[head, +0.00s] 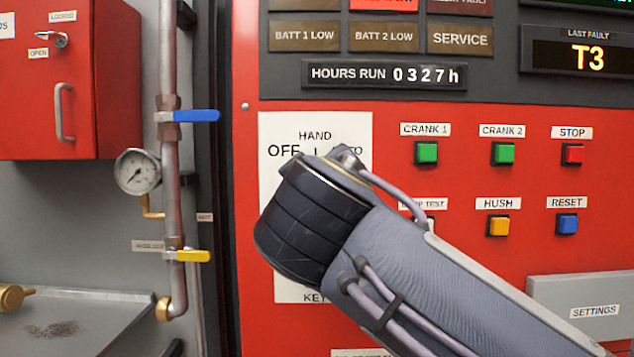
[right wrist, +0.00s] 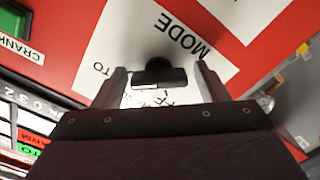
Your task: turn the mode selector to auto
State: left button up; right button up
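The white mode selector plate (head: 290,135) is on the red panel in the head view, with HAND at the top, OFF at upper left and AUTO partly covered. My right arm hides the selector knob there. In the right wrist view the black knob (right wrist: 160,77) lies between the two fingers of my right gripper (right wrist: 162,82). The fingers stand apart, one on each side, with a narrow gap showing at each side of the knob. The pointer direction cannot be told. My left gripper is in neither view.
Green crank buttons (head: 427,152), a red stop button (head: 573,153), a yellow hush button (head: 498,225) and a blue reset button (head: 567,224) are right of the plate. Pipes with a blue-handled valve (head: 195,116) and a gauge (head: 137,171) stand left.

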jog(key=shift+o, duration=0.7)
jog(key=shift+r, duration=0.1)
jog(key=shift+s, duration=0.1)
jog(key=s, duration=0.7)
jog(key=shift+s, duration=0.35)
